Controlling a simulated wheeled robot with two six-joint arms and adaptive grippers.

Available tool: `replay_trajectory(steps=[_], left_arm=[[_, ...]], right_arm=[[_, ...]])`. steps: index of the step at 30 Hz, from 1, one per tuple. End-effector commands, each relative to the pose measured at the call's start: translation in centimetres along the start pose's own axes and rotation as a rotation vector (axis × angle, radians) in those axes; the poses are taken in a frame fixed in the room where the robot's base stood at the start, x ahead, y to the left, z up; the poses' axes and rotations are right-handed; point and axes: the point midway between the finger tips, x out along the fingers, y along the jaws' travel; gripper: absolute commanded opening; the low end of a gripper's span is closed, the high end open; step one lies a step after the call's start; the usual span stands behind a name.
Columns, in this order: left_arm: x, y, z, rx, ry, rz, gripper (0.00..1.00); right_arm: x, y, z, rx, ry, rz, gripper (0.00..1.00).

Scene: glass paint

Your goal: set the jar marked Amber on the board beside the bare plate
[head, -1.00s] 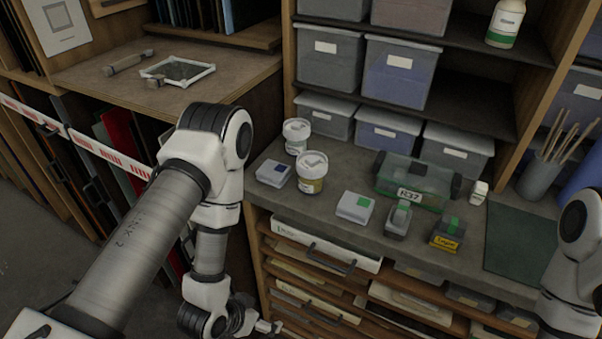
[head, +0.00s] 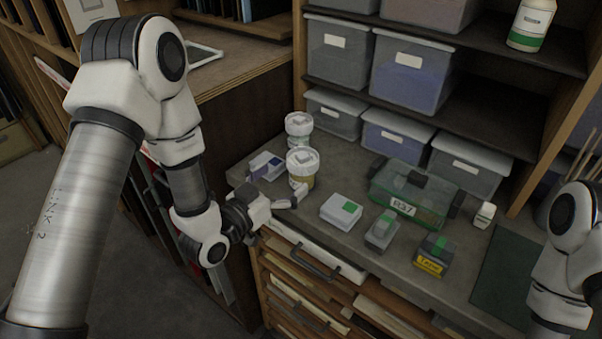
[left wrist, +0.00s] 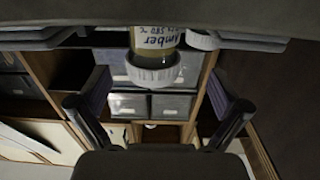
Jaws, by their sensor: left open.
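The jar marked Amber (left wrist: 155,45), with a white lid and yellowish contents, shows upside down in the left wrist view, centred beyond the fingers. In the head view it is the nearer white-lidded jar (head: 302,168), standing upright on the grey counter. My left gripper (head: 290,197) is open and empty, just in front of this jar at the counter's front edge. Its two fingers (left wrist: 158,117) are spread wide in the left wrist view. A white-framed pane (head: 207,58) lies on the left worktop, partly hidden by my left arm. My right gripper is out of view.
A second white-lidded jar (head: 299,127) stands just behind the Amber jar. A box with a blue label (head: 265,165) is close on its left. A white box with a green label (head: 341,211) and a green case (head: 412,195) stand to the right.

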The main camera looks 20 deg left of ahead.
Motion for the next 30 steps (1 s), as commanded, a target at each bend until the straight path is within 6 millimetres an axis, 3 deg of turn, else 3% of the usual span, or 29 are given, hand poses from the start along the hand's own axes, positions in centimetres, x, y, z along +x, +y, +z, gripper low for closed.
replay_trajectory(steps=[3, 7, 14, 15, 16, 21, 25, 26, 30], left_arm=[[2.1, 0.6, -0.4, 0.004, -0.002, 0.005, 1.00], [4.2, 0.6, -0.1, 0.002, -0.001, 0.002, 1.00], [4.7, 0.5, 0.2, -0.002, -0.002, -0.001, 1.00], [4.7, 0.5, 0.2, -0.002, -0.002, -0.001, 0.96], [4.7, 0.5, 0.2, -0.001, -0.002, -0.001, 0.86], [4.6, 0.5, 0.2, -0.001, -0.002, -0.001, 0.26], [4.7, 0.5, 0.2, -0.001, -0.001, -0.001, 0.26], [4.6, 0.5, 0.2, -0.001, -0.001, -0.001, 0.19], [4.6, 0.5, 0.2, -0.001, -0.001, -0.001, 0.19]], right_arm=[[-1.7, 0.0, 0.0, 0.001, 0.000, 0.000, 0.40], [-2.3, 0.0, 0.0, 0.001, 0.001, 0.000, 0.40], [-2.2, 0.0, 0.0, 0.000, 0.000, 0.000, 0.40], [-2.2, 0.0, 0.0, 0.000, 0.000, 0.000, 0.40], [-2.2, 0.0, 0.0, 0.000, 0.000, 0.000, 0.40], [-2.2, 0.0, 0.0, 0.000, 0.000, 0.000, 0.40], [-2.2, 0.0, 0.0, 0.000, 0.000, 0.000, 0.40], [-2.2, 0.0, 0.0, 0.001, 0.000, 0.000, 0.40], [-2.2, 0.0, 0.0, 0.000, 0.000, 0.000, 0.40]])
